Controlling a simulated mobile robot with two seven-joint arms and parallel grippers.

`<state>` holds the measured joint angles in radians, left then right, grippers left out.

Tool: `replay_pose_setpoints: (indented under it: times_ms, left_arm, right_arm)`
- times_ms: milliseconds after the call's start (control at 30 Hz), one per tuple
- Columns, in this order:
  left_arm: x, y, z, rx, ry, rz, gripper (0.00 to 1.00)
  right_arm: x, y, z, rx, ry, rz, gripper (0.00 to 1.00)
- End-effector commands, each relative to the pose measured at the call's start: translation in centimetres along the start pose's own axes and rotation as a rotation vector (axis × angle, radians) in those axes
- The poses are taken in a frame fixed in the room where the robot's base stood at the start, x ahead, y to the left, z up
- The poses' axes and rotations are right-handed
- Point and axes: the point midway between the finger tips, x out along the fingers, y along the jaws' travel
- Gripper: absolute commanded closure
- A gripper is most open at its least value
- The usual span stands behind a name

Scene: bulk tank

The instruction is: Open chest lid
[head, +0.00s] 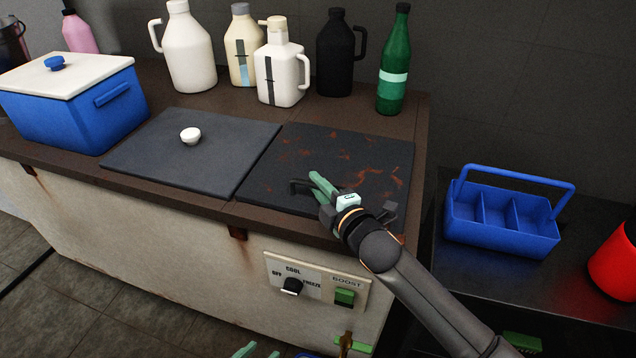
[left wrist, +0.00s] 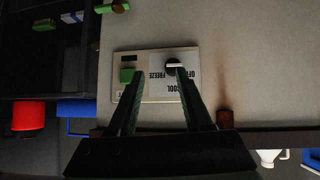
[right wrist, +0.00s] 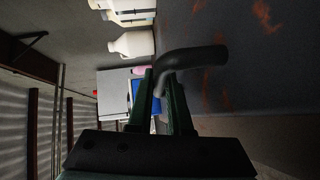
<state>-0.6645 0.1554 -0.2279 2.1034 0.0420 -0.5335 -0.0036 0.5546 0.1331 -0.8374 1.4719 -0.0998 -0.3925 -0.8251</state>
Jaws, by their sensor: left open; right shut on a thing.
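The chest (head: 170,230) is a rusty white box with a dark brown top. Its right lid (head: 375,155) is dark with rust-coloured patches and lies flat, closed as far as I can see. A black bent handle (head: 299,187) sits at its front left part. My right gripper (head: 318,183) is shut on that handle; in the right wrist view the fingers (right wrist: 163,80) close around the handle's end (right wrist: 195,57). My left gripper (head: 259,352) is open and empty at the bottom edge, and in the left wrist view its fingers (left wrist: 157,95) face the control panel (left wrist: 150,60).
A left lid (head: 190,160) carries a white cup-like thing (head: 190,135). Several jugs and a green bottle (head: 394,65) stand along the back. A blue cooler (head: 75,105) is at left; a blue caddy (head: 500,218) and red container (head: 615,260) are at right. The panel has a black knob (head: 291,286).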

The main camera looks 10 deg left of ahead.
Motion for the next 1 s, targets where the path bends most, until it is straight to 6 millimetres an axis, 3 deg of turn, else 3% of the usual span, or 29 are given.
replay_pose_setpoints:
  times_ms: [67,367,667,900,1000]
  left_arm:
    - [0.0,0.5,1.4,-0.021,-0.066,0.008,0.5]
    - [-0.5,0.6,0.6,-0.018,-0.056,0.01,0.5]
    - [-2.1,1.1,-1.5,-0.02,-0.054,0.016,0.5]
    - [-3.7,1.5,-4.4,-0.019,-0.053,0.021,0.5]
    - [-4.8,0.6,-4.2,-0.027,-0.056,-0.006,0.5]
  right_arm:
    - [0.0,0.9,0.0,0.002,-0.001,0.0,1.0]
    - [0.0,1.8,0.0,0.014,0.0,-0.004,1.0]
    - [0.0,3.9,0.0,0.047,0.001,-0.036,1.0]
    - [0.2,6.6,0.1,0.106,-0.001,-0.095,1.0]
    - [0.3,7.7,0.2,0.134,-0.001,-0.123,1.0]
